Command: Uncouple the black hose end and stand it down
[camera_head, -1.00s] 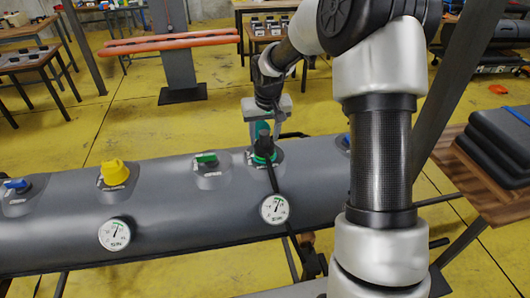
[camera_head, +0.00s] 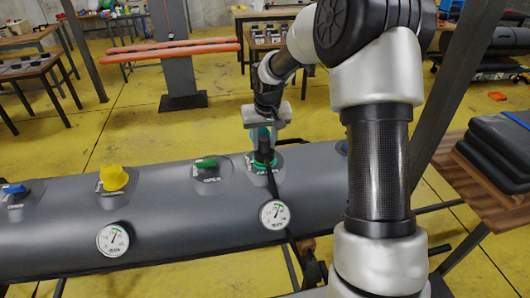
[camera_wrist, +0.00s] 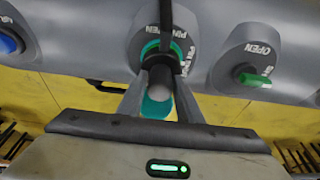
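The black hose end (camera_head: 264,151) stands upright at a green-ringed valve on top of the grey tube, right of the middle in the head view. Its hose runs down the front of the tube. My gripper (camera_head: 264,139) is over it from above. In the wrist view the two fingers of my gripper (camera_wrist: 161,82) converge on both sides of the hose end (camera_wrist: 161,72) and appear closed on it. A teal part shows between the fingers. The green valve ring (camera_wrist: 150,47) lies just beyond. Whether the hose end is still locked in the valve cannot be seen.
The grey tube (camera_head: 170,215) also carries a green-capped valve (camera_head: 207,168), a yellow cap (camera_head: 114,177), a blue valve (camera_head: 14,189) and two gauges (camera_head: 113,239) (camera_head: 274,214). A wooden table with stacked black pads (camera_head: 490,155) stands at the right. Yellow floor lies behind.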

